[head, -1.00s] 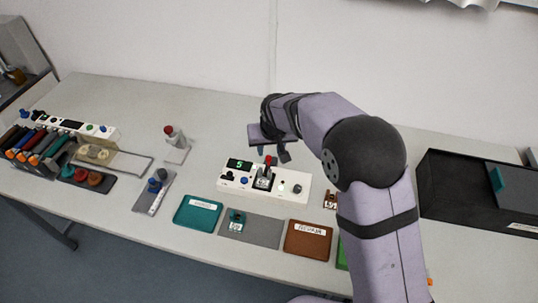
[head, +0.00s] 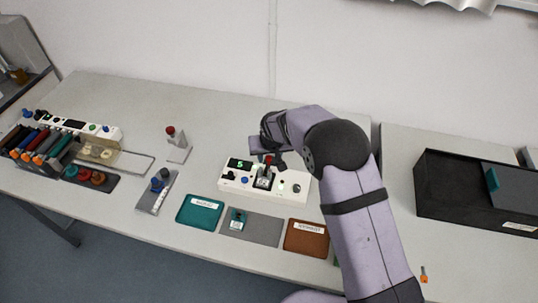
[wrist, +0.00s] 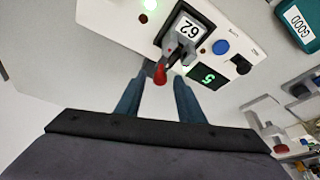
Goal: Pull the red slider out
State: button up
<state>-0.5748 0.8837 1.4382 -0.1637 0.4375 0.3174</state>
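A red-tipped part (head: 268,159) stands up from the middle of the white control panel (head: 235,188). In the wrist view the red tip (wrist: 160,74) hangs from a grey fitting beside a white label reading 62. My gripper (wrist: 160,82) is open, with its two blue-grey fingers on either side of the red tip in the picture. I see no contact, and the exact depth cannot be told. In the head view my gripper (head: 270,150) is just above and behind the panel, partly hidden by my arm.
The panel has a green display showing 5, knobs and a lit green lamp. A teal tray (head: 200,211), a grey mat (head: 262,230) and a brown tray (head: 306,239) lie in front. Another red-knobbed stand (head: 177,144) is left; a black bin (head: 450,200) is right.

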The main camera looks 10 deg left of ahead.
grip_shut()
jog(key=shift+w+b, duration=0.5)
jog(key=shift+w, duration=1.1)
jog(key=shift+r, duration=0.1)
grip_release()
jog(key=shift+w, duration=0.15)
jog(key=b+v, duration=0.2)
jog(key=v, duration=0.5)
jog(key=shift+b, duration=0.35)
